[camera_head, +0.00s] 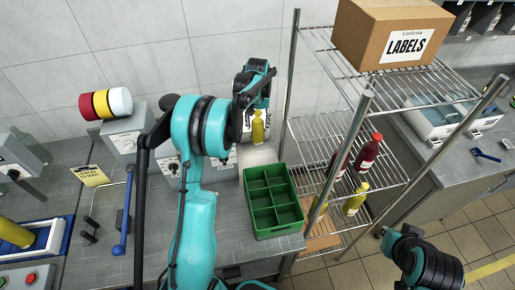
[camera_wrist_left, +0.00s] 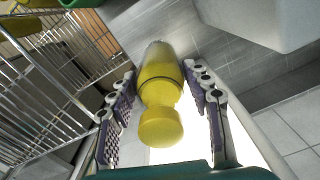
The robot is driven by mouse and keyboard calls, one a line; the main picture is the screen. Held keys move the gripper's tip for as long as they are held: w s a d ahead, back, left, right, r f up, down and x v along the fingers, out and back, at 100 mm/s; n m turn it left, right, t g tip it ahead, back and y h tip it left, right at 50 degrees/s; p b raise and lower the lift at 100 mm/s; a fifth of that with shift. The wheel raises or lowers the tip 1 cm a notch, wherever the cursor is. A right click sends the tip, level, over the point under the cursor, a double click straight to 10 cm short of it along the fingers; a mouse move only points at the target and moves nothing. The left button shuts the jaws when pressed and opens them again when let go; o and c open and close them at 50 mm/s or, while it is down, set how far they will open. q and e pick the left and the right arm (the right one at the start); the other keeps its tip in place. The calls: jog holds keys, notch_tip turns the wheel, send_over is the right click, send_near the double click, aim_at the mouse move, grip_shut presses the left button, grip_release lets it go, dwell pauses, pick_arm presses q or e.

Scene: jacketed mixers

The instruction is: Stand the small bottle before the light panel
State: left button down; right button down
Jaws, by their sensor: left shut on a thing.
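The small bottle is yellow with a yellow cap; it shows in the head view (camera_head: 258,130) and in the left wrist view (camera_wrist_left: 160,85). My left gripper (camera_head: 258,100) is shut on it, with a finger on each side in the left wrist view (camera_wrist_left: 163,88). The bottle looks about upright, near the wall and behind the green crate; I cannot tell whether its base touches the bench. A bright white surface, apparently the light panel (camera_wrist_left: 250,143), lies close beside the bottle. The arm hides much of this spot in the head view.
A green divided crate (camera_head: 273,203) stands on the bench just in front of the bottle. A wire rack (camera_head: 345,130) to the right holds red and yellow bottles and a LABELS box (camera_head: 385,35). A grey control box with a coloured lamp stack (camera_head: 105,104) stands left of my arm.

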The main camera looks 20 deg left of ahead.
aim_at(258, 139)
pick_arm(q)
notch_tip(258, 139, down, 4)
jog(key=shift+s+f+b, duration=0.1)
jog(key=shift+f+b, duration=0.1)
jog(key=shift+b, duration=0.1)
jog(key=shift+f+b, duration=0.3)
jog(key=shift+f, duration=1.85)
jog(key=shift+f, duration=0.15)
jog(key=c, duration=0.7)
grip_release()
